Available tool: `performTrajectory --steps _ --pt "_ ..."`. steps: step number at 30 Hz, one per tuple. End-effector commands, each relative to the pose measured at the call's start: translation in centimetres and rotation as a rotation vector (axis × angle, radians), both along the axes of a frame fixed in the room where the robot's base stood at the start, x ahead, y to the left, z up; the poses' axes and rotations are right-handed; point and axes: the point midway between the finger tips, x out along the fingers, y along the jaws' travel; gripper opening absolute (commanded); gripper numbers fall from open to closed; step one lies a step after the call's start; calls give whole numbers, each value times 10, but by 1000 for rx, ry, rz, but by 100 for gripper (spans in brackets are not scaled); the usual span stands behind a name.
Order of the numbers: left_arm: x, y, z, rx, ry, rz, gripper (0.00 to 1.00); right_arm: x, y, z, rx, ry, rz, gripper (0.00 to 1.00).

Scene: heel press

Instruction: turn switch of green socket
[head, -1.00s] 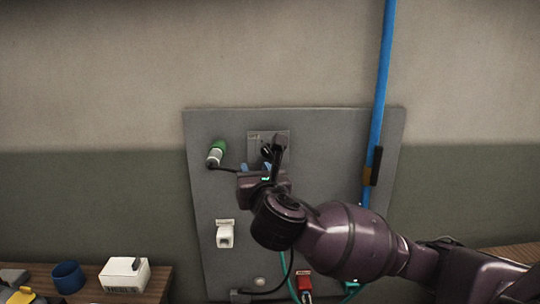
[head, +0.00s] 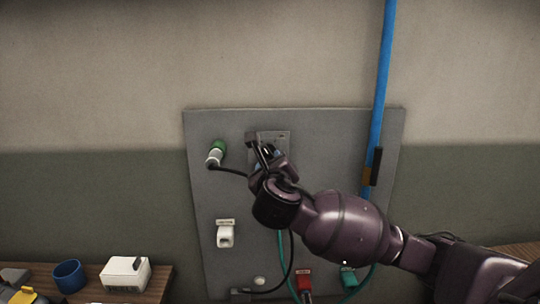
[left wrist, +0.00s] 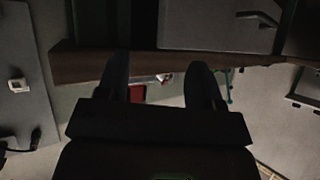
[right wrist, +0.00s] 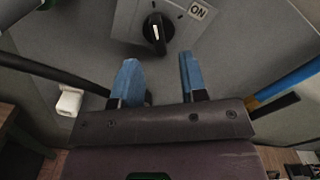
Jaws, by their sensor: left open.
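The green socket (head: 218,146) is on the upper left of the grey panel, with a grey-white plug and a black cable in it. To its right is the grey switch box (head: 281,138), partly hidden behind my right gripper (head: 261,147). In the right wrist view the black switch knob (right wrist: 157,30) sits on the box beside an "ON" label (right wrist: 198,11). My right gripper (right wrist: 158,75) is open there, its blue-padded fingers apart and empty, short of the knob. My left gripper (left wrist: 159,75) is open and empty, away from the panel.
A white socket (head: 225,233), a red connector (head: 303,279) and a teal connector (head: 350,281) are lower on the grey panel (head: 336,125). A blue pipe (head: 383,75) runs down its right side. A blue cup (head: 68,275) and a white box (head: 124,274) stand lower left.

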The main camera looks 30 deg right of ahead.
Motion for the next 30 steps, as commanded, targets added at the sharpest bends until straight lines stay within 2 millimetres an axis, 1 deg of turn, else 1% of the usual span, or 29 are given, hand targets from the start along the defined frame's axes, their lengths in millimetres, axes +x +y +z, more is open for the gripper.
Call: performTrajectory --steps 1,3,9,14,22,23,30 --pt "-1 0 1 0 1 0 61 8 -5 0 1 2 -3 39" --pt "-1 0 2 0 3 0 61 17 -10 0 1 2 -2 39" --pt "-4 1 0 0 14 2 61 36 -21 0 2 0 -1 39" --pt "-5 1 0 0 16 2 61 42 -25 0 2 -1 1 39" --pt "-5 1 0 0 15 3 61 43 -26 0 2 -1 1 39" --pt "-5 1 0 0 15 3 61 43 -26 0 2 -1 1 36" --pt "-5 1 0 -1 13 3 61 42 -25 0 1 -1 1 0"
